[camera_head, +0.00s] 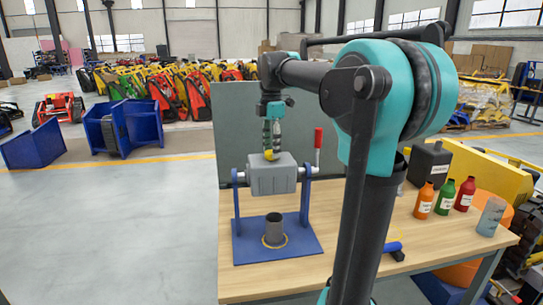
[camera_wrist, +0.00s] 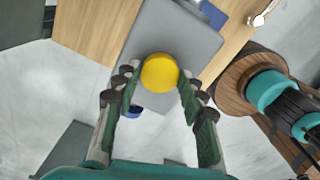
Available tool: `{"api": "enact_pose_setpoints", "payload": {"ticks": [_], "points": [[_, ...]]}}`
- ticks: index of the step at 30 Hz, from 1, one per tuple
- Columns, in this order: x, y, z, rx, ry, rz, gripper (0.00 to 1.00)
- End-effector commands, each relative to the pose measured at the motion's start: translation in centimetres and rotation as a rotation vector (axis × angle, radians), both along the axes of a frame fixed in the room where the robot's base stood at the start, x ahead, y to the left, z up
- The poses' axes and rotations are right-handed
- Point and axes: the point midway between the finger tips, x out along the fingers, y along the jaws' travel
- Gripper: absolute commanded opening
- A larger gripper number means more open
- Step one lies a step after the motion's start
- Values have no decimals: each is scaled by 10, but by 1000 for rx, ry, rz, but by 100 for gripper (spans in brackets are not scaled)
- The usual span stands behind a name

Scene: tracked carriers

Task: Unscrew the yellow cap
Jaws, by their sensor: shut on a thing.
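The yellow cap (camera_wrist: 160,72) is round and sits on top of a grey block-shaped container (camera_head: 271,178). In the head view the cap (camera_head: 268,156) shows only as a small yellow patch under the fingers. My gripper (camera_head: 271,148) points straight down from above and is shut on the cap. In the wrist view its fingers (camera_wrist: 158,84) stand on either side of the cap. The container hangs on a horizontal axle between the two posts of a blue stand (camera_head: 308,205). The cap's threads are hidden.
A grey cup (camera_head: 274,231) stands on the stand's blue base below the container. A red-handled lever (camera_head: 318,139) rises at the stand's right. Orange (camera_head: 424,201), green (camera_head: 445,197) and red (camera_head: 465,195) bottles stand at the right of the wooden table (camera_head: 410,237). A grey panel stands behind.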

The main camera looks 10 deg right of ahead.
Motion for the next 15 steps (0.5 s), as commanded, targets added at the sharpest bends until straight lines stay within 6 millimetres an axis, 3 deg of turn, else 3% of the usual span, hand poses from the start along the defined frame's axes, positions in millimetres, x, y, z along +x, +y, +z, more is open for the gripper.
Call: {"api": "enact_pose_setpoints", "payload": {"ticks": [4,15], "points": [[0,0,0,0,0,87,16],[0,0,0,0,0,129,16]]}}
